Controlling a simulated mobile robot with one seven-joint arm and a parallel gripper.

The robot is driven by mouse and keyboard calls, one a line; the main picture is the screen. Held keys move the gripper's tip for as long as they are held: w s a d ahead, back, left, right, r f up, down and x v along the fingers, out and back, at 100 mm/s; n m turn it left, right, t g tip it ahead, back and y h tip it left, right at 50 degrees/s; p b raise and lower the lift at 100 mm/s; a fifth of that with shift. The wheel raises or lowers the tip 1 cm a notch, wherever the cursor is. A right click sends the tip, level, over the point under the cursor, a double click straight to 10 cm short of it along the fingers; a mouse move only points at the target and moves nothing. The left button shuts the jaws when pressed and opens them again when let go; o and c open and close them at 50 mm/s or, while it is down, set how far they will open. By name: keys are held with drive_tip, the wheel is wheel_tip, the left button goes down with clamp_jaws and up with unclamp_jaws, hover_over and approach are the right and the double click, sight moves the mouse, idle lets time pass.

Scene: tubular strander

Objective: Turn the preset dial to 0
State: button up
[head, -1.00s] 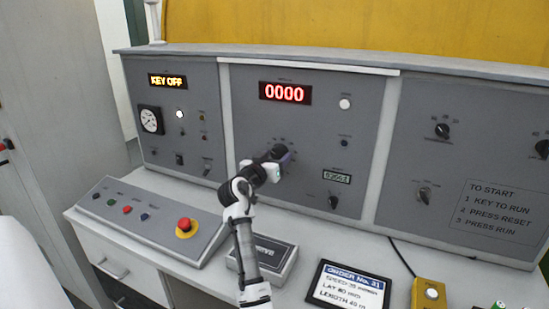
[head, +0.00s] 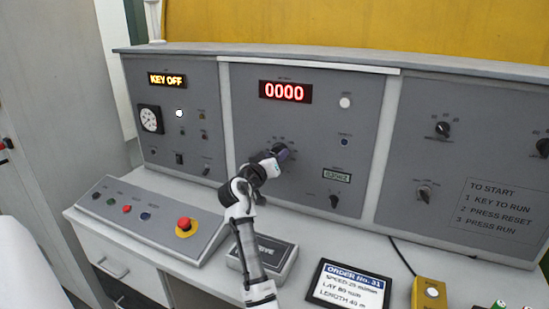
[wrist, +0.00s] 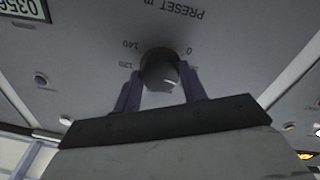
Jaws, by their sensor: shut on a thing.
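The preset dial (wrist: 160,72) is a dark round knob on the grey middle panel. In the wrist view it sits between the two purple fingers of my gripper (wrist: 160,88), which is shut on it. The scale marks 0, 140 and 120 show upside down around the dial, with "PRESET" printed beyond. In the head view, the dial (head: 279,150) is partly hidden by my gripper (head: 274,158). I cannot make out the dial's pointer in either view. The red display (head: 285,92) above reads 0000.
A small display (head: 337,176) and a dark knob (head: 334,201) are to the right of my gripper. A red stop button (head: 184,225) stands on the sloped box at left. A grey box (head: 262,262) and an order tablet (head: 348,287) lie on the desk below.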

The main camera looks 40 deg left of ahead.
drive_tip(key=n+p, duration=0.3)
drive_tip(key=n, duration=0.8)
drive_tip(key=shift+d, duration=0.1)
drive_tip(key=shift+y, duration=0.4)
drive_tip(key=o, duration=1)
drive_tip(key=b+v, duration=0.4)
drive_tip(key=v, duration=0.9)
drive_tip(key=shift+s+f, duration=0.2)
drive_tip(key=shift+s, duration=0.25)
